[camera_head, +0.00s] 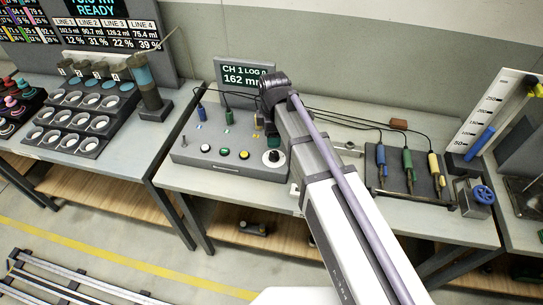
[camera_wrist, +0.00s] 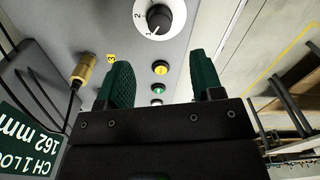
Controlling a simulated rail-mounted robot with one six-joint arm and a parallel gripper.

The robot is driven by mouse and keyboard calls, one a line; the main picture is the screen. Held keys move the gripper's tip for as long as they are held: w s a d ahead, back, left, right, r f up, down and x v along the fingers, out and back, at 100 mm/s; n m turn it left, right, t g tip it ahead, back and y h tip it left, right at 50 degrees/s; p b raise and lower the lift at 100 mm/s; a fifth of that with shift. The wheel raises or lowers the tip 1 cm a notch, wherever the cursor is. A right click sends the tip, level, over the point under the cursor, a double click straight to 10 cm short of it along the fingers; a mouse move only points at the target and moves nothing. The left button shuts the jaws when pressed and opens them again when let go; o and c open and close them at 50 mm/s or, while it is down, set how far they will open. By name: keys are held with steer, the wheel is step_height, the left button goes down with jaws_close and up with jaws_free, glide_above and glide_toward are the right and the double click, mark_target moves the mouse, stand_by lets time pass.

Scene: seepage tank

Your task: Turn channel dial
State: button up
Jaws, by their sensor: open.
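The channel dial is a black knob on a white round plate marked with numbers. It shows at the top of the wrist view (camera_wrist: 159,19), where its pointer seems to be near 1. In the head view the dial (camera_head: 272,157) sits at the right end of the grey control box (camera_head: 190,157). My gripper (camera_wrist: 160,75) has two green-padded fingers, spread apart and empty. The dial appears beyond the fingertips, not between them. In the head view my arm hides most of the gripper; a green finger shows just above the dial.
Yellow and green buttons (camera_wrist: 160,68) lie near the dial. A yellow plug (camera_wrist: 83,68) with a black cable stands beside it. A display (camera_head: 245,76) reading "CH 1 LOG" and "162 mm" stands behind the box. A rack of probes (camera_head: 408,168) and a blue handwheel (camera_head: 482,195) are right.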

mark_target(273, 154)
step_height(273, 154, down, 9)
steer(key=b, duration=0.8)
steer(key=shift+f, duration=0.2)
steer(key=shift+r, duration=0.1)
steer(key=shift+c, duration=0.3)
steer(key=c, duration=0.9)
steer(key=shift+o, duration=0.2)
